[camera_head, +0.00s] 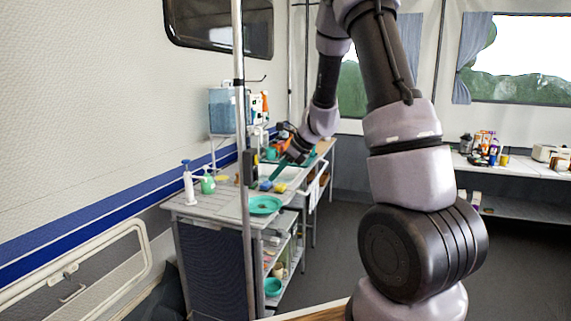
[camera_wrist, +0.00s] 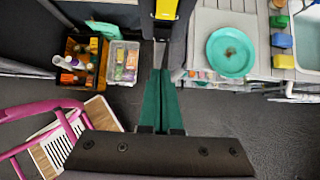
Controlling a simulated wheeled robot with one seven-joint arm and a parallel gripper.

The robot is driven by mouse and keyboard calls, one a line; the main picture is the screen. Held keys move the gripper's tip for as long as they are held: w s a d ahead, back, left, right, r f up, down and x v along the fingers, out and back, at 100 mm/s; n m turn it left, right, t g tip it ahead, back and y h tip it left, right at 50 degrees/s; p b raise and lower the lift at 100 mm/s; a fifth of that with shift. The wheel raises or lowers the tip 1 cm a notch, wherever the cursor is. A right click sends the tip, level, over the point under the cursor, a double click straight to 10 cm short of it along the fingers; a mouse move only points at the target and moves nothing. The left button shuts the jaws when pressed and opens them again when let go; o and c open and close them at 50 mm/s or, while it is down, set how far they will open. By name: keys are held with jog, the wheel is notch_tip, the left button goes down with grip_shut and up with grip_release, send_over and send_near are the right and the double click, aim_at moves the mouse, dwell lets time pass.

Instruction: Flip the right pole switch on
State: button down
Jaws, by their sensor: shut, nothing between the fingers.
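A light metal pole (camera_head: 240,70) stands in front of the counter, with a dark switch box (camera_head: 251,166) on it at about counter height. In the wrist view a dark box with a yellow part (camera_wrist: 166,9) shows at the top edge, partly cut off, just beyond my fingertips. My gripper (camera_wrist: 160,72) has green fingers that lie together with nothing between them. In the head view my gripper (camera_head: 270,181) reaches down and left, to the right of the switch box. I cannot tell if the fingertips touch the box, nor the switch's position.
The counter (camera_head: 225,205) holds a teal plate (camera_head: 264,204), pump bottles (camera_head: 188,182) and sponges by a sink. In the wrist view, a dark crate of bottles (camera_wrist: 83,62), a clear bin (camera_wrist: 123,62) and a pink-framed chair (camera_wrist: 45,125) stand left. Open floor lies below.

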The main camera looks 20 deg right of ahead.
aim_at(257, 175)
jog(key=shift+w+a, duration=0.55)
jog(key=shift+a, duration=0.2)
jog(key=shift+w+a, duration=0.5)
jog(key=shift+a, duration=0.2)
jog(key=shift+w+a+f, duration=0.15)
jog(key=shift+a+f, duration=0.05)
jog(key=shift+r, duration=0.1)
jog(key=shift+r, duration=0.8)
